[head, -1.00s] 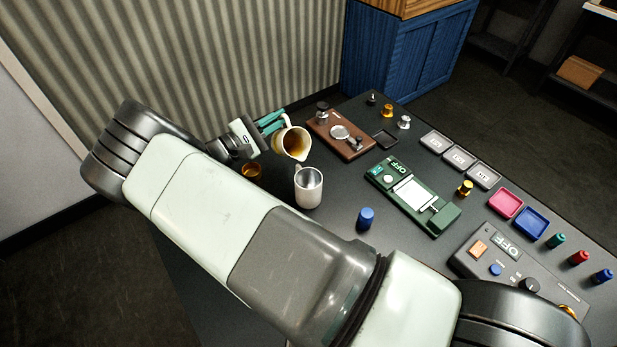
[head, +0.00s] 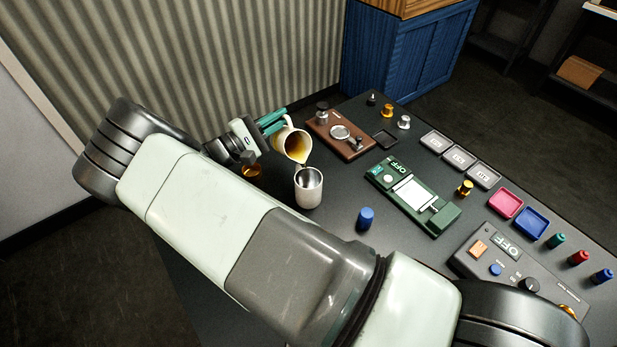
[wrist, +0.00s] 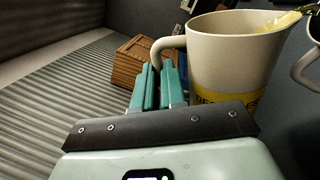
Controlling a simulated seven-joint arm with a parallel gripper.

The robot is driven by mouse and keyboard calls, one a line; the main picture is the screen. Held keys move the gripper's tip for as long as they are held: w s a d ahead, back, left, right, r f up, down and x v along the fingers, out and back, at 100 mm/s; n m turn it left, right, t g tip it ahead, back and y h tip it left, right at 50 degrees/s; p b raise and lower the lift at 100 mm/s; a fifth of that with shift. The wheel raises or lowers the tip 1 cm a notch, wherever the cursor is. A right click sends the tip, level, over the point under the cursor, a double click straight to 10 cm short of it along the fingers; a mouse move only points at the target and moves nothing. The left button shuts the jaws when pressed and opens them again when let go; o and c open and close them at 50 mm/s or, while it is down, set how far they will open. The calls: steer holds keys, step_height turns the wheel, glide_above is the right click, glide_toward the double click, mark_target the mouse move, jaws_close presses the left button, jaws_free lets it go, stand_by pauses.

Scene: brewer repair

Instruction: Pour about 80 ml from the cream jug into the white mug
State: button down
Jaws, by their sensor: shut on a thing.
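The cream jug (head: 292,143) is tilted toward the white mug, with amber liquid showing in its mouth in the head view. In the wrist view the jug (wrist: 228,62) has a yellow band, and yellowish liquid shows at its lip. My gripper (head: 275,122) is shut on the jug's handle; its teal fingers (wrist: 158,88) also show in the wrist view. The white mug (head: 308,190) stands upright on the dark table, just below and in front of the jug's lip. Its inside looks grey; I cannot tell how much liquid it holds. Part of its rim shows at the wrist view's right edge.
A brown board with metal tools (head: 352,147) lies behind right. My arm spans the front left.

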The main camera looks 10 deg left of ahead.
mark_target(282, 133)
steer(key=shift+s+d+r+m+h, duration=0.2)
steer(key=shift+s+d+r+m, duration=0.25)
steer(key=shift+m, duration=0.35)
steer(key=shift+s+d+r+m+h, duration=0.2)
steer(key=shift+s+r+m, duration=0.2)
steer(key=shift+r+m, duration=0.35)
stand_by(1.2)
steer(key=shift+w+a+f, duration=0.1)
steer(key=shift+w+f, duration=0.1)
steer(key=shift+f, duration=0.05)
steer(key=w+f+n, duration=0.1)
steer(key=n, duration=0.1)
steer(key=a+f+n+y, duration=0.1)
steer(key=f+n, duration=0.1)
steer(key=shift+w+a, duration=0.15)
steer(key=shift+w, duration=0.25)
steer(key=shift+w+a+r+n, duration=0.15)
steer(key=shift+w+a+n, duration=0.1)
steer(key=shift+n, duration=0.8)
steer(key=shift+w+a+f+n+y, duration=0.1)
steer(key=shift+w+f+n+y, duration=0.05)
steer(key=shift+f+n+y, duration=0.15)
steer(key=shift+w+a+f+n, duration=0.1)
steer(key=shift+f+n, duration=0.05)
steer(key=shift+n, duration=0.15)
steer(key=shift+f, duration=0.1)
